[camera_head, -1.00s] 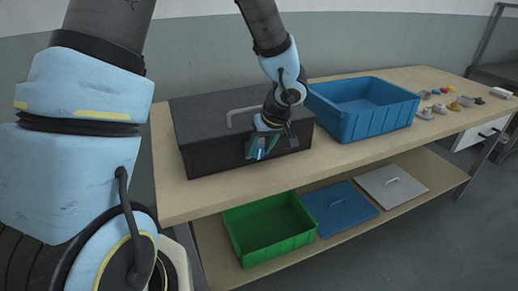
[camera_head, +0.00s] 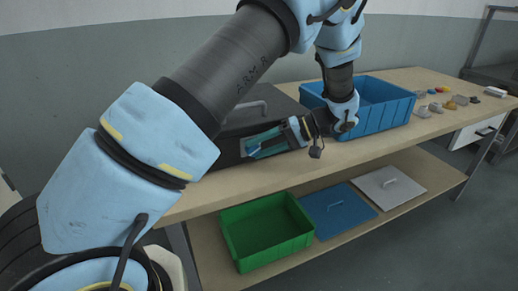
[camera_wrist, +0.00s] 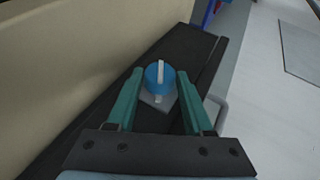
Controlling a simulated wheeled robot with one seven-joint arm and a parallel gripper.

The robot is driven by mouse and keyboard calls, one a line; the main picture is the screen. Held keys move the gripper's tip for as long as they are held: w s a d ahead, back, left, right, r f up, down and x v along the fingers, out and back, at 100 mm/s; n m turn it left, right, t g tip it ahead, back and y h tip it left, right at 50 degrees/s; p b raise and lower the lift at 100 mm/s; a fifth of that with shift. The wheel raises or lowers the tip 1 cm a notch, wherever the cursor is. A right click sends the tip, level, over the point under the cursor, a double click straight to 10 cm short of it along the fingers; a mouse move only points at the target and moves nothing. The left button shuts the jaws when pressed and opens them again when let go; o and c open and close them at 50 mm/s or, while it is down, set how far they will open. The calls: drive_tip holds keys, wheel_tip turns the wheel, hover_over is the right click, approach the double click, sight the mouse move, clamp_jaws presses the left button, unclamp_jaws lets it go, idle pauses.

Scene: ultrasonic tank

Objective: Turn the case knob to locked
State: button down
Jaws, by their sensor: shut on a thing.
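The dark case (camera_head: 284,101) stands on the wooden table, largely covered by my arm in the head view. Its dark front face also shows in the wrist view (camera_wrist: 192,48). The blue knob (camera_wrist: 152,82) has a white bar and sits on a small grey plate (camera_wrist: 148,100); the bar runs nearly upright in the wrist view. My gripper (camera_wrist: 160,74) is shut on the knob, one green finger on each side. In the head view my gripper (camera_head: 250,147) lies nearly level at the case front, pointing left; the knob is hidden there. I cannot read any lock marking.
A grey handle (camera_head: 248,106) sticks up from the case. An open blue bin (camera_head: 375,122) stands right of it, close to my wrist. Several small items (camera_head: 450,104) lie farther right. A green bin (camera_head: 265,250) and two lids (camera_head: 338,208) lie on the lower shelf.

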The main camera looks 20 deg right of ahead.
drive_tip(key=y, duration=0.1)
drive_tip(key=f+m+y+b, duration=0.1)
drive_tip(key=y, duration=0.1)
drive_tip(key=shift+d+t+y, duration=0.15)
drive_tip(key=shift+t+y, duration=0.15)
drive_tip(key=shift+m+t+y+b, duration=0.3)
drive_tip(key=shift+y+b, duration=0.05)
drive_tip(key=shift+y, duration=0.35)
drive_tip(key=shift+w, duration=0.1)
drive_tip(key=shift+c, duration=1.5)
unclamp_jaws()
